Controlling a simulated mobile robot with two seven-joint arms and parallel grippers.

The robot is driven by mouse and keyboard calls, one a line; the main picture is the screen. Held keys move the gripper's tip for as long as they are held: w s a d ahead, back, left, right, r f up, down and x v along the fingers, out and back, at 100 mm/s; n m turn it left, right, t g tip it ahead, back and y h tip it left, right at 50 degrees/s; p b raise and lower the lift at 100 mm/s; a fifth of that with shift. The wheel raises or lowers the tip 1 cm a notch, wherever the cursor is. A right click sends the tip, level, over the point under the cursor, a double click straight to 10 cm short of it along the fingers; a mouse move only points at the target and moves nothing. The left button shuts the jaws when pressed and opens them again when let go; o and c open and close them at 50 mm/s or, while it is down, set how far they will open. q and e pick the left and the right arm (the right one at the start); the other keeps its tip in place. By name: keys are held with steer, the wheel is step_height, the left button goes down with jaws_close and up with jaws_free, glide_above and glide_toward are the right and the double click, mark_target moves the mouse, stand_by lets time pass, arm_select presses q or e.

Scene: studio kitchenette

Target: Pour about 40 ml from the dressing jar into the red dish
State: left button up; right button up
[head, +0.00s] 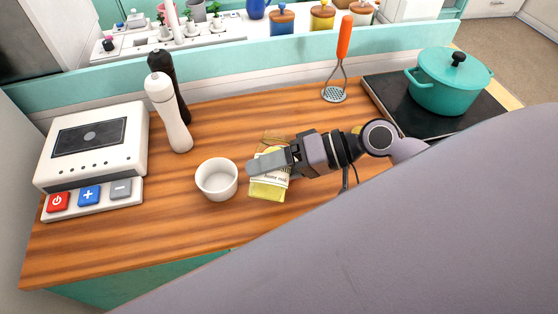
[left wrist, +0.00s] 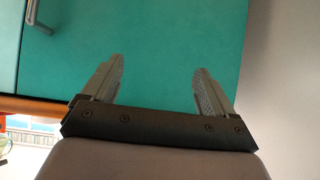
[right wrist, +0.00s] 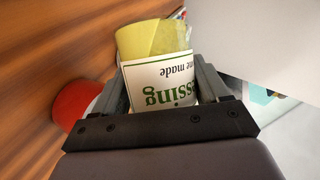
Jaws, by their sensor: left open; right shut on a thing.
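The dressing jar (head: 268,188) has pale yellow contents and a white label with green letters. My right gripper (head: 272,162) is shut on it, with a finger across its side above the counter. In the right wrist view the jar (right wrist: 158,42) sits between both fingers (right wrist: 165,95). I cannot tell its exact tilt or whether it touches the counter. A red round thing, probably the red dish (right wrist: 75,103), shows partly behind the right gripper in that view. I do not see it in the head view. My left gripper (left wrist: 158,85) is open and empty before a teal cabinet front.
A white bowl (head: 217,180) stands just left of the jar. White (head: 168,115) and black (head: 180,90) mills, a kitchen scale (head: 92,150), a masher (head: 340,65) and a teal pot (head: 449,80) on a black hob stand around. The front left counter is clear.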

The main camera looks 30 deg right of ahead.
steer(key=shift+f+m+b, duration=0.25)
steer(key=shift+m+b, duration=0.1)
steer(key=shift+m, duration=0.05)
steer(key=shift+w+r+m+g+y+p, duration=0.1)
steer(key=shift+r+m+g+y+p, duration=0.4)
steer(key=shift+m+y, duration=0.2)
stand_by(1.1)
steer(key=shift+a+f, duration=0.1)
steer(key=shift+a, duration=0.05)
stand_by(1.2)
